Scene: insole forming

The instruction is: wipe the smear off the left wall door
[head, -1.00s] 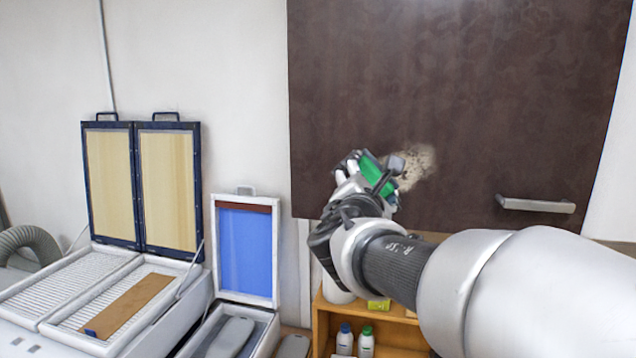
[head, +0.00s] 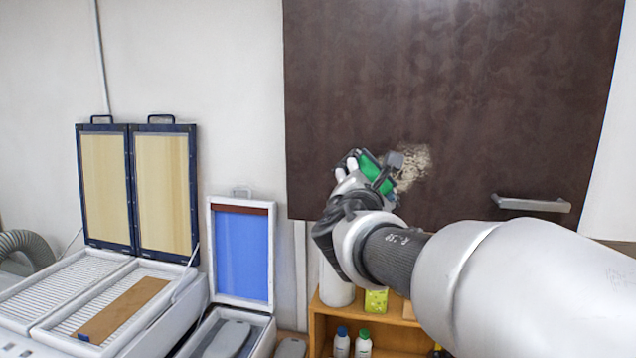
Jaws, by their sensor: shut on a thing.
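The dark brown wall door (head: 470,90) fills the upper right of the head view. A pale, speckled smear (head: 412,164) lies on its lower part, left of the handle. My gripper (head: 378,172) is shut on a green sponge-like thing (head: 371,166) and holds it at the smear's left edge. I cannot tell whether the green thing touches the door. The gripper and the green thing hide the smear's left part.
A metal bar handle (head: 532,204) sticks out at the door's lower right. Below stands a wooden shelf (head: 318,325) with bottles (head: 342,343). At left are an open machine with tan panels (head: 106,190) and an open blue-lined case (head: 243,255).

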